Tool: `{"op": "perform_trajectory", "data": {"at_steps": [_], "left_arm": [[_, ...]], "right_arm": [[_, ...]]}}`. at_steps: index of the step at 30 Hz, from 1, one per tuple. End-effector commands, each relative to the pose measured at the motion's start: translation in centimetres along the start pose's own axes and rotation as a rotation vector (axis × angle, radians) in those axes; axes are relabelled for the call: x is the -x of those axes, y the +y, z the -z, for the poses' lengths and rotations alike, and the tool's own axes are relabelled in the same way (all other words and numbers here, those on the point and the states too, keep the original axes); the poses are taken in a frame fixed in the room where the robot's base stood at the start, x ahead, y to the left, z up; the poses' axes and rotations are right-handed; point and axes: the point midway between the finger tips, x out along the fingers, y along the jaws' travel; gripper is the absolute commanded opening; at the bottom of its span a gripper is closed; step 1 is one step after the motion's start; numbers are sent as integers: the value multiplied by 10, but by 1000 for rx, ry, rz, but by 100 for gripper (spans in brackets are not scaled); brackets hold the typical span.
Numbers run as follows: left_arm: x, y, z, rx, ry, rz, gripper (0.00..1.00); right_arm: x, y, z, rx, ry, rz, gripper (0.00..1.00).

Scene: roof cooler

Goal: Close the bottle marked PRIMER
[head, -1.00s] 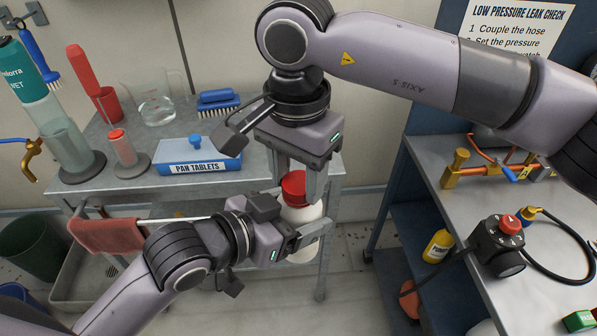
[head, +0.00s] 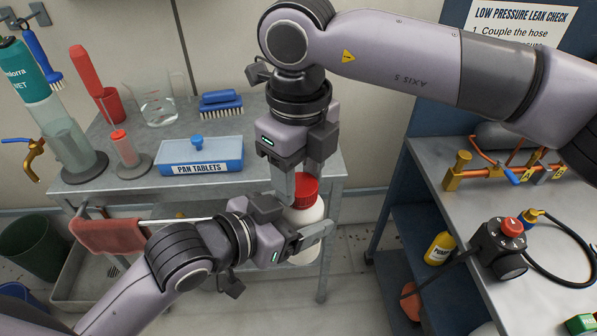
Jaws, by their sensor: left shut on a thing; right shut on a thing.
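A white bottle (head: 304,216) with a red cap (head: 303,190) is held in the gap in front of the grey table. My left gripper (head: 306,242) is shut on the white body from the side and holds the bottle roughly upright. My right gripper (head: 296,188) comes from above and is shut on the red cap, which sits at the top of the bottle. The fingers partly hide the cap and the body. No PRIMER marking can be read on the bottle from here.
The grey table (head: 262,168) holds a blue PAN TABLETS box (head: 201,160), a blue brush (head: 221,103), a beaker (head: 158,105) and cylinders. At right, a bench (head: 440,210) bears brass fittings, a black device (head: 499,244) and a hose. A yellow bottle (head: 439,248) stands on the lower shelf.

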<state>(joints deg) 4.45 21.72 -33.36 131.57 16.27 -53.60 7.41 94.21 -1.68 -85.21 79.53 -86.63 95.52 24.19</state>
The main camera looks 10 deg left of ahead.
Motion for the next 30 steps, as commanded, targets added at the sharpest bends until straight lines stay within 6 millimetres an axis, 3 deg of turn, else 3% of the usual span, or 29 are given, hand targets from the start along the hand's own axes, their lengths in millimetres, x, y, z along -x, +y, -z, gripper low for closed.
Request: {"op": "perform_trajectory", "data": {"at_steps": [30], "left_arm": [[0,0,0,0,-1,-1,0]], "right_arm": [[0,-4,4,-1689,-2,-2,21]]}}
